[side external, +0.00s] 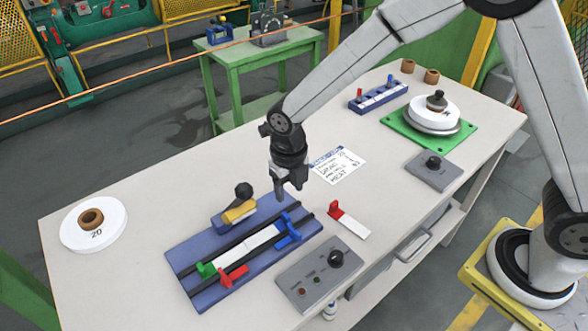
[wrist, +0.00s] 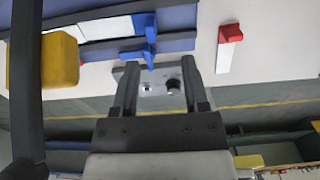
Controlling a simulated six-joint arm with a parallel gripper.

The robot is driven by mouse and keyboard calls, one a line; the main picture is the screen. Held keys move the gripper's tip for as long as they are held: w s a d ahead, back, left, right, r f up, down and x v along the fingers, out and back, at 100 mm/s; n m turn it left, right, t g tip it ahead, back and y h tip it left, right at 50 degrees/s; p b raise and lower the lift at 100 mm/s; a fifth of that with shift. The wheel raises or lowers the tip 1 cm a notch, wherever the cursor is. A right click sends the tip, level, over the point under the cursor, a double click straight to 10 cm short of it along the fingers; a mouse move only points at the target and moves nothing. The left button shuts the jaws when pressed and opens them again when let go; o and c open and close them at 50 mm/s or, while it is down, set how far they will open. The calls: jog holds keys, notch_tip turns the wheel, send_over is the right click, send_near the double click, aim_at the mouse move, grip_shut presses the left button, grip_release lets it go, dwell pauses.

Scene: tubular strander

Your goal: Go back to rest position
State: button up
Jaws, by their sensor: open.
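My gripper (side external: 291,188) hangs over the workbench (side external: 130,180), just above the back right part of the blue fixture plate (side external: 190,254). In the wrist view my gripper (wrist: 155,80) shows two dark fingers spread apart with nothing between them. The plate carries dark rails, a white strip (side external: 248,241), a green block (side external: 206,270), a red block (side external: 233,277) and a blue block (side external: 288,233). A yellow block with a black-knobbed lever (side external: 243,192) stands at its back edge. In the wrist view the blue block (wrist: 148,40) and the yellow block (wrist: 58,60) lie ahead of the fingers.
A grey button box (side external: 322,272) and a red-ended white strip (side external: 350,222) lie right of the plate. A white disc (side external: 94,236) sits at left.

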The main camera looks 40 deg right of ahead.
jog(key=shift+d, duration=0.15)
jog(key=s+d+r+m+t, duration=0.1)
jog(key=s+d+m, duration=0.5)
jog(key=m, duration=1.2)
jog(key=s+d+r+m+t, duration=0.1)
jog(key=s+d+r+m, duration=0.3)
jog(key=d+m, duration=0.6)
jog(key=shift+s+m+t, duration=0.3)
jog(key=shift+s+m, duration=1.1)
jog(key=shift+m, duration=2.6)
jog(key=shift+w+a+r, duration=0.1)
jog(key=g, duration=0.3)
send_over(286, 215)
jog(key=shift+m, duration=0.3)
notch_tip(286, 215, down, 5)
jog(key=shift+f, duration=1.5)
